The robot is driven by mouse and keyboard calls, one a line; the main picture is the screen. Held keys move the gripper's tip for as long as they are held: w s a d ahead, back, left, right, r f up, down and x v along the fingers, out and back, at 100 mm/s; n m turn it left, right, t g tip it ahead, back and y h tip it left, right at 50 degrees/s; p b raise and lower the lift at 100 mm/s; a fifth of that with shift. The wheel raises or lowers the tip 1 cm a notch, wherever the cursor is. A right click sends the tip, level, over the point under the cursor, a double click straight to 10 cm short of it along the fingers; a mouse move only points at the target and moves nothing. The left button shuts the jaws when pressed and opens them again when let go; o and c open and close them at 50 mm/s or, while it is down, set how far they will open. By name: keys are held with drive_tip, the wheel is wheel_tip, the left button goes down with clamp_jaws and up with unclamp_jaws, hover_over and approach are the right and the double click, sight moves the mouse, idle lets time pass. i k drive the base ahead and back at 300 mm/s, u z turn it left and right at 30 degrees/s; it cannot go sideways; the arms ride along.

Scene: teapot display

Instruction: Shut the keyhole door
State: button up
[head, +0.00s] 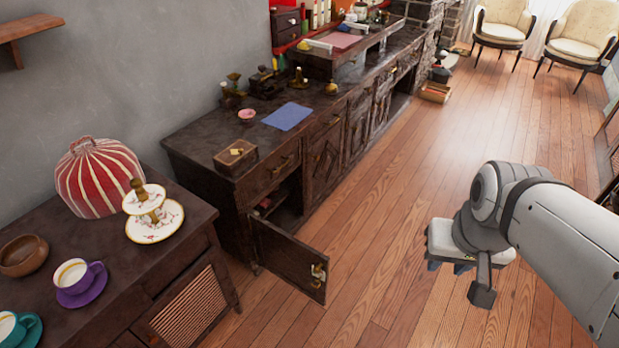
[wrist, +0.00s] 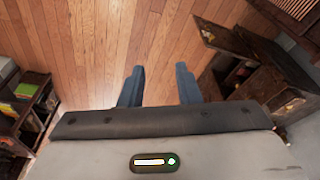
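The dark wooden cabinet door (head: 285,258) stands swung wide open from the low sideboard, with a brass keyhole fitting (head: 318,272) near its free edge. The open compartment (head: 283,208) behind it shows a little red inside. In the wrist view the door (wrist: 222,36) appears at upper right, beside the cabinet (wrist: 268,75). My gripper (head: 462,264) is over the floor, to the right of the door and apart from it. In the wrist view its two blue-grey fingers (wrist: 159,72) are spread with only floor between them.
The sideboard top (head: 205,135) holds a small box (head: 235,156), a blue cloth (head: 288,116) and ornaments. A nearer cabinet (head: 120,285) with cups, a plate stand and a striped cover stands at left. Wooden floor (head: 390,220) is clear between door and gripper.

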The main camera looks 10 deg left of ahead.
sight(294, 262)
drive_tip(key=k, duration=1.25)
drive_tip(key=u, duration=0.65)
drive_tip(key=i, duration=1.35)
drive_tip(key=z, duration=0.2)
